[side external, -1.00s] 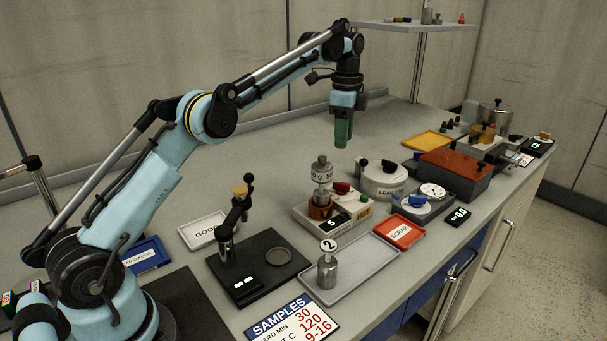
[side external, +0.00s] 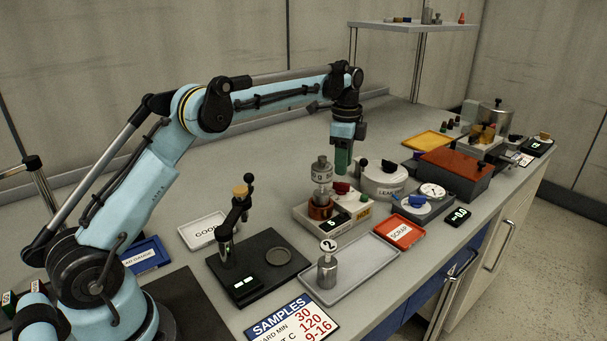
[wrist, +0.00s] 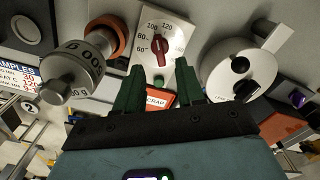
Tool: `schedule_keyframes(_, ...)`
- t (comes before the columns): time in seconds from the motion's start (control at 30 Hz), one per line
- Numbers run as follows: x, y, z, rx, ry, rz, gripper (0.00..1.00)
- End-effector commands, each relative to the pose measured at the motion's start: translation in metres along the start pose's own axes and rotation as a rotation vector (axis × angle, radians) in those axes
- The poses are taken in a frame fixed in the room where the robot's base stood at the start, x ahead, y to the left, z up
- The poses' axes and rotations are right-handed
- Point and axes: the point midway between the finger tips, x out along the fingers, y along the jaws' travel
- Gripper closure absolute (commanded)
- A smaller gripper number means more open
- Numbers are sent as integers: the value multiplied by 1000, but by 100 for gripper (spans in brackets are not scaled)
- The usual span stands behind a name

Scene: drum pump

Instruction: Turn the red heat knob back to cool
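The red heat knob (wrist: 152,50) sits on a pale dial plate (wrist: 143,20) marked 60, 80, 100 and 120 in the wrist view. I cannot tell its exact setting. It also shows in the side view (side external: 341,187) on the heater box (side external: 327,224), which bears a yellow HOT label (side external: 363,214). My gripper (wrist: 161,74) is open and empty, its green fingers apart, with the knob just past the gap between the tips. In the side view my gripper (side external: 342,168) points down, a little above the knob. I see no contact.
A weight (side external: 322,172) stands in the copper-coloured heater cup left of the knob. A round white leak tester (side external: 385,180) stands close at the right. The red SCRAP tray (side external: 420,233) and a grey tray (side external: 370,262) lie in front.

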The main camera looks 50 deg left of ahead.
Motion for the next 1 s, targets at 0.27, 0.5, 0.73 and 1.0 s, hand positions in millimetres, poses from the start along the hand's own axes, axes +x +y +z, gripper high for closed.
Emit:
schedule_keyframes(0.27, 40, 0, 0, 0, 0, 0, 62)
schedule_keyframes(0.5, 52, 0, 0, 0, 0, 0, 62)
schedule_keyframes(0.73, 52, 0, 0, 0, 0, 0, 62)
schedule_keyframes(1.0, 52, 0, 0, 0, 0, 0, 100)
